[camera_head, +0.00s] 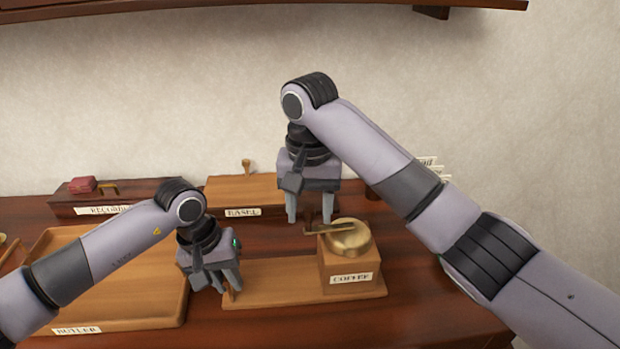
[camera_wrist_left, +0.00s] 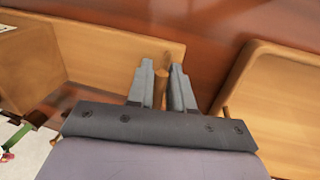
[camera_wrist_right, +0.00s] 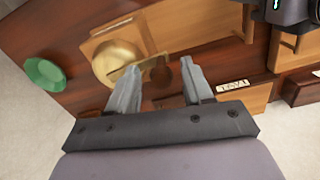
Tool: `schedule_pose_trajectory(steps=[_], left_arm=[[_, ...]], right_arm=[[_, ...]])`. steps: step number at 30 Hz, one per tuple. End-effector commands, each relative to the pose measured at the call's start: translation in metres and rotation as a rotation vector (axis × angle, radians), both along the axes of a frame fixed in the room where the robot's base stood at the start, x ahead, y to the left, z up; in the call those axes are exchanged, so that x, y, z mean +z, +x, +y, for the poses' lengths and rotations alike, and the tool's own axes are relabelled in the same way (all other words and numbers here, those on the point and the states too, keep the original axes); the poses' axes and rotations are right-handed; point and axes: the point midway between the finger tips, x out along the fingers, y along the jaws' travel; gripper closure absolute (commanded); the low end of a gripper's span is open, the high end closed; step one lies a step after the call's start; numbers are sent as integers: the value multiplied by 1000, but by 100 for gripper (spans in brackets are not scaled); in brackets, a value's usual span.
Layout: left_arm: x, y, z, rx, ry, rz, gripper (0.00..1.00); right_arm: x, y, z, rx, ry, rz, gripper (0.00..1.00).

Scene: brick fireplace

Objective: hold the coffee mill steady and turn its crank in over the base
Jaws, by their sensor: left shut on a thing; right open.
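The coffee mill (camera_head: 349,272) is a wooden box labelled COFFEE with a brass dome (camera_head: 350,238), on the right end of a flat wooden base (camera_head: 285,272). Its crank (camera_head: 328,230) points left from the dome, over the base's back edge, with a dark knob near its end. My left gripper (camera_head: 232,291) is shut on a wooden peg (camera_wrist_left: 160,88) at the base's left end. My right gripper (camera_head: 309,222) points down and is open, its fingers on either side of the crank knob. In the right wrist view the brass dome (camera_wrist_right: 116,62) lies beside the left finger; contact with the knob cannot be told.
A shallow wooden tray labelled BUTLER (camera_head: 120,318) lies at the left. A labelled box with a red item (camera_head: 82,185) and another wooden box (camera_head: 240,188) stand at the back. A green round object (camera_wrist_right: 45,73) shows beyond the mill in the right wrist view. A shelf (camera_head: 250,4) hangs above.

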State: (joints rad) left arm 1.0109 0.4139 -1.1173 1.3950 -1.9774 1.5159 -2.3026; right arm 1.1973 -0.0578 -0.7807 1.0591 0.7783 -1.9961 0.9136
Motion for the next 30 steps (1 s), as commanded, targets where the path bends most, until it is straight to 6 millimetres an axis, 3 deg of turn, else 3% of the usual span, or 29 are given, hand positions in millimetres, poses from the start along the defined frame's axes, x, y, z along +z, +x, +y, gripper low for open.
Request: schedule_pose_trajectory(steps=[15, 21, 30], left_arm=[[-2, -1, 0, 2, 0, 5, 100], [-2, -1, 0, 1, 0, 4, 100], [-2, -1, 1, 1, 0, 4, 100]], right_arm=[[87, 1, -1, -3, -1, -5, 49], [102, 0, -1, -2, 0, -2, 49], [106, 0, -1, -2, 1, -1, 49]])
